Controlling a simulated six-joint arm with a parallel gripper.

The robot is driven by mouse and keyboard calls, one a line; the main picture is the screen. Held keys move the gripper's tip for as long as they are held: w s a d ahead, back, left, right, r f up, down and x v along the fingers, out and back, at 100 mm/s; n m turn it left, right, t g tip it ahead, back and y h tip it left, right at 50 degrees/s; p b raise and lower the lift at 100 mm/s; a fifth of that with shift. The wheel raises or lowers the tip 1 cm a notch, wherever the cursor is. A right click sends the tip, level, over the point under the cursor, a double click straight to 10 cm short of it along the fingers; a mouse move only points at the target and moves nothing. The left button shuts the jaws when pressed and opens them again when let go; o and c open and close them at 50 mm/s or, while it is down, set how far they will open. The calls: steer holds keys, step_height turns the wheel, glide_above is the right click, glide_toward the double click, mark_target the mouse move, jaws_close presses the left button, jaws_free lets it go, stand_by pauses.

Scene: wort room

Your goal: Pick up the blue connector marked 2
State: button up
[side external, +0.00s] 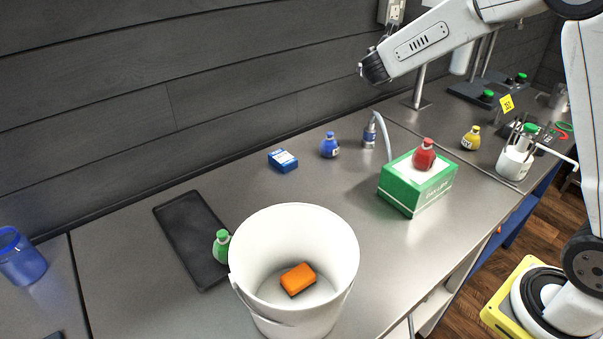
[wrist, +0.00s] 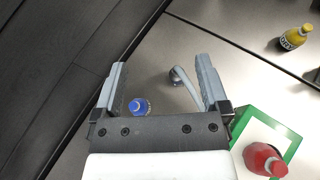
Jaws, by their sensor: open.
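The blue connector (side external: 329,146) stands upright on the grey metal bench near the back wall, with a pale label too small to read. In the wrist view the blue connector (wrist: 140,106) shows between my fingers, close to the left one and just past the gripper's body, which may hide its lower part. My gripper (wrist: 162,75) is open and empty. In the side view my gripper (side external: 374,67) is high above the bench, up and to the right of the connector, well apart from it.
Near the connector are a blue box (side external: 283,160) and a metal fitting with a hose (side external: 370,133). A red bottle-shaped piece (side external: 425,155) sits on a green box (side external: 404,192). A white bucket (side external: 340,245) holds an orange sponge (side external: 298,279). A yellow piece (side external: 470,138) stands right.

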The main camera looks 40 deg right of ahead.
mark_target(371, 133)
steer(key=shift+n+t, duration=0.3)
steer(key=shift+n, duration=0.3)
steer(key=f, duration=0.6)
steer(key=d+f, duration=0.1)
steer(key=f, duration=0.5)
steer(key=d+f, duration=0.1)
steer(key=f, duration=0.6)
steer(key=shift+w+d, duration=0.15)
steer(key=shift+w, duration=0.05)
steer(key=shift+x, duration=1.3)
steer(key=shift+w+d, duration=0.1)
steer(key=shift+d, duration=0.05)
steer(key=shift+x, duration=2.45)
steer(key=shift+f, duration=0.1)
steer(key=shift+w, duration=0.1)
jaws_close()
